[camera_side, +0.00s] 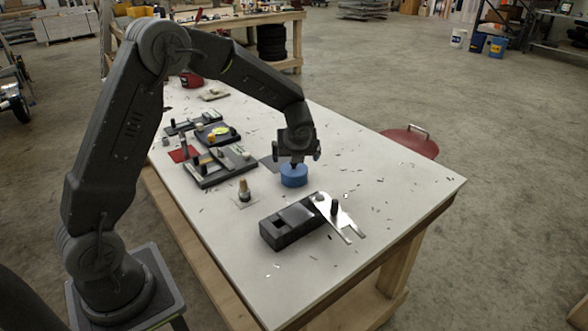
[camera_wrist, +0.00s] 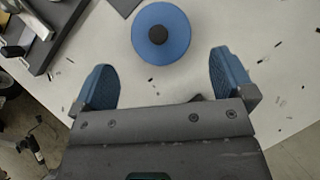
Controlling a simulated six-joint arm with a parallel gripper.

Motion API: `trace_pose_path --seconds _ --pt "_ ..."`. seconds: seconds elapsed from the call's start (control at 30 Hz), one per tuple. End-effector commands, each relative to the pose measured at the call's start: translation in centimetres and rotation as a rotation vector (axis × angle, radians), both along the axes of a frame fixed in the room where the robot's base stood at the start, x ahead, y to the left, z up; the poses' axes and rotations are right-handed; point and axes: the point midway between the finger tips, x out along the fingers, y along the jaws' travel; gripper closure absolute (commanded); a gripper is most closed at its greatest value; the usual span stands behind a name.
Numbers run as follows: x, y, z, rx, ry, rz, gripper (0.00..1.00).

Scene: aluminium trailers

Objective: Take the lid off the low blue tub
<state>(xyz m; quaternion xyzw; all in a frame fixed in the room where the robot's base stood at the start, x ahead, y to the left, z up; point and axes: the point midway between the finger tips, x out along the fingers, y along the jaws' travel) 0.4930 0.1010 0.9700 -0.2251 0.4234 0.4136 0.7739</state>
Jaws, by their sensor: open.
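The low blue tub (camera_side: 294,177) stands on the white table, below my gripper (camera_side: 297,160). In the wrist view its round blue lid (camera_wrist: 161,34) shows from above with a dark knob (camera_wrist: 158,34) at the centre. The lid appears to sit on the tub. My gripper (camera_wrist: 165,85) is open, its two blue finger pads apart with nothing between them. In the wrist view the lid lies ahead of the fingertips, between their lines. In the side view my gripper hides the knob, and I cannot tell whether it touches the lid.
A dark block with a metal plate (camera_side: 335,215) lies to the right front of the tub. A small peg (camera_side: 244,190) stands to the left. Dark fixtures (camera_side: 218,165) lie further left. Small shavings are scattered over the white table (camera_side: 385,185).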

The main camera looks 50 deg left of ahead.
Motion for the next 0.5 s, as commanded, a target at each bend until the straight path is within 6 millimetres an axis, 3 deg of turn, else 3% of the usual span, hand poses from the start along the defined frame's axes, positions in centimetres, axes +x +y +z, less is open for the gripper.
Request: trace_pose_path --seconds 0.5 --pt "1.8 2.9 -4.6 -0.001 0.0 0.002 0.0"
